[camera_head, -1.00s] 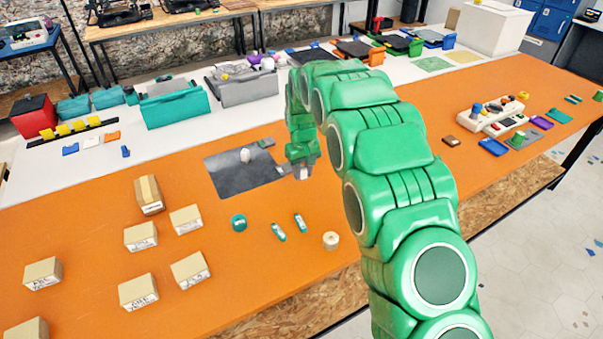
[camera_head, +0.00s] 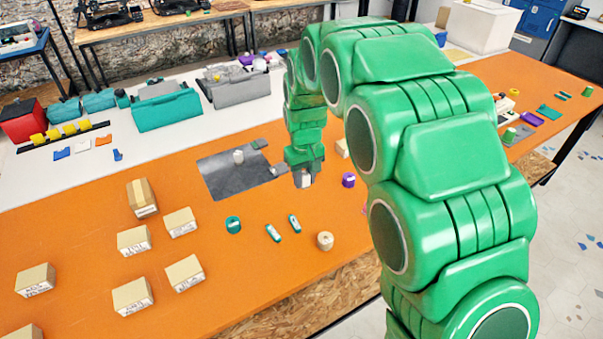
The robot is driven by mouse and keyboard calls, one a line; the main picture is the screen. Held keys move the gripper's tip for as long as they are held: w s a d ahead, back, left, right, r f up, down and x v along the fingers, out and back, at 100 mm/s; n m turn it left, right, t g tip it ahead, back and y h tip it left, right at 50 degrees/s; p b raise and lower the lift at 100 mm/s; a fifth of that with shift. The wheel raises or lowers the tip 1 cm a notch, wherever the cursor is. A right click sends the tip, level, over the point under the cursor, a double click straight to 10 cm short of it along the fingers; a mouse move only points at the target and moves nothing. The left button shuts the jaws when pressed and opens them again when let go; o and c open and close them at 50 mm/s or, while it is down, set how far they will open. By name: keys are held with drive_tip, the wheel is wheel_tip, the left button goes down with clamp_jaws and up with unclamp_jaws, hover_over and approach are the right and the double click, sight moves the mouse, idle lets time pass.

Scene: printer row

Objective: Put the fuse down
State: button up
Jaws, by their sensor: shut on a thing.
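My gripper (camera_head: 304,172) points down over the orange table, just right of the dark grey mat (camera_head: 222,182). It is shut on a small whitish piece (camera_head: 306,181), presumably the fuse, of which only a little shows between the fingers. I cannot tell whether the piece touches the table. A white cylinder (camera_head: 238,157) stands on the mat, and a small green piece (camera_head: 258,144) lies at its back right corner.
Right of my gripper is a purple roll (camera_head: 348,180). In front are a beige spool (camera_head: 325,241), two small teal pieces (camera_head: 273,233) (camera_head: 295,224) and a teal round piece (camera_head: 233,225). Several cardboard boxes (camera_head: 134,240) stand at the left. My arm hides much of the right side.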

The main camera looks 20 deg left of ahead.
drive_tip(key=s, duration=0.1)
hover_over(246, 175)
drive_tip(key=shift+n, duration=0.4)
drive_tip(key=shift+s+d+f, duration=0.1)
drive_tip(key=shift+f, duration=2)
drive_tip(key=shift+s+d+f, duration=0.1)
drive_tip(key=shift+f, duration=1.95)
drive_tip(key=shift+w+a+f, duration=0.2)
drive_tip(key=shift+f, duration=0.05)
drive_tip(key=shift+f, duration=1.55)
drive_tip(key=shift+f, duration=0.15)
drive_tip(key=o, duration=1)
drive_tip(key=shift+o, duration=0.2)
